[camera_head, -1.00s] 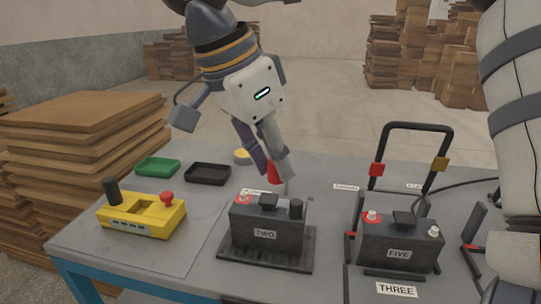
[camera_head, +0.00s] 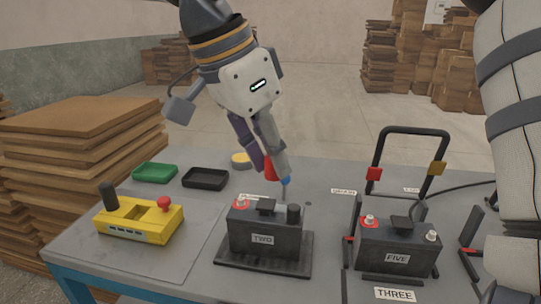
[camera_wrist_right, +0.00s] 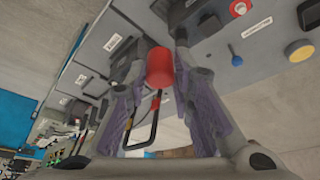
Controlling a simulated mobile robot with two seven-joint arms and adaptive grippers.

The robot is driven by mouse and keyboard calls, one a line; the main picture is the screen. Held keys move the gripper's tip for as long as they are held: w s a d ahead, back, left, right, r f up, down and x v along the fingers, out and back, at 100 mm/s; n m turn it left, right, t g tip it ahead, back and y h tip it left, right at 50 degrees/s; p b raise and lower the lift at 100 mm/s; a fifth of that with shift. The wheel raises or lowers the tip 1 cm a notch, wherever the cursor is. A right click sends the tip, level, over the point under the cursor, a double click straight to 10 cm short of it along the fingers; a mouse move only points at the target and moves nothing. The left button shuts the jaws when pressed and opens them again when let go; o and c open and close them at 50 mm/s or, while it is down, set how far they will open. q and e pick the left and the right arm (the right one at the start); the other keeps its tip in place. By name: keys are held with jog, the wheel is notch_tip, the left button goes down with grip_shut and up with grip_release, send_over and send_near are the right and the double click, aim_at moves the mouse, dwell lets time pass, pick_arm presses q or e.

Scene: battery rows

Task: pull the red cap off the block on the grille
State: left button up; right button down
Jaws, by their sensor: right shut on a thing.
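The dark block marked TWO (camera_head: 262,241) sits on a dark slatted base, which I take to be the grille (camera_head: 250,264), at the front middle of the table. Its left terminal (camera_head: 240,204) shows a red ring and a bare light post; its right terminal carries a black cap (camera_head: 293,214). My right gripper (camera_head: 273,174) is above and behind the block, shut on a red cap (camera_head: 269,169). The cap also shows between the fingers in the right wrist view (camera_wrist_right: 160,67), clear of the block. My left gripper is not in view.
A blue-topped pin (camera_head: 286,182) stands behind the block. To the left are a yellow device (camera_head: 139,219), a green tray (camera_head: 155,172) and a black tray (camera_head: 205,178). Block FIVE (camera_head: 397,246) and a tall black handle (camera_head: 414,133) stand at the right.

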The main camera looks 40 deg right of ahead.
jog(key=shift+r, duration=2.4)
